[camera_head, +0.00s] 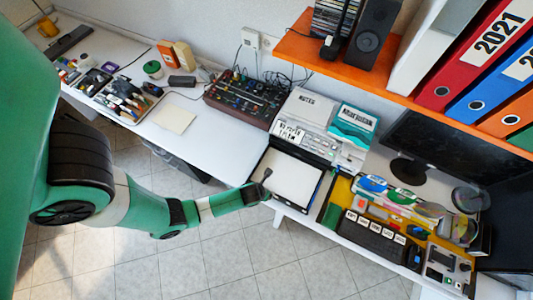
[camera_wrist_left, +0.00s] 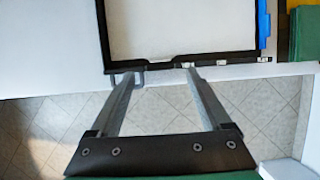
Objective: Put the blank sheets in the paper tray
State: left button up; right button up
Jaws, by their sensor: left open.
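A pale sheet or small stack of blank sheets (camera_head: 174,118) lies flat on the white desk, left of centre in the head view. A black-rimmed tray (camera_head: 317,196) with a white sheet surface (camera_head: 285,178) inside sits at the front edge of the desk, before a grey machine. In the left wrist view the tray's black rim (camera_wrist_left: 215,58) and white inside (camera_wrist_left: 180,25) fill the top. My left gripper (camera_head: 266,176) is at the tray's left front edge, and in the wrist view its fingers (camera_wrist_left: 162,75) are apart with nothing between them. I cannot tell whether they touch the rim. My right gripper is not in view.
The grey machine (camera_head: 305,120) stands behind the tray. A dark mixer-like box (camera_head: 243,97) is to its left, and a keyboard (camera_head: 374,238) and discs (camera_head: 400,192) are to the right. An orange shelf (camera_head: 300,48) overhangs the back. Desk between sheets and tray is clear.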

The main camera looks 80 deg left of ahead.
pick_arm(q)
jog(key=p+v, duration=0.3)
jog(key=v, duration=0.1)
jog(key=shift+r, duration=0.3)
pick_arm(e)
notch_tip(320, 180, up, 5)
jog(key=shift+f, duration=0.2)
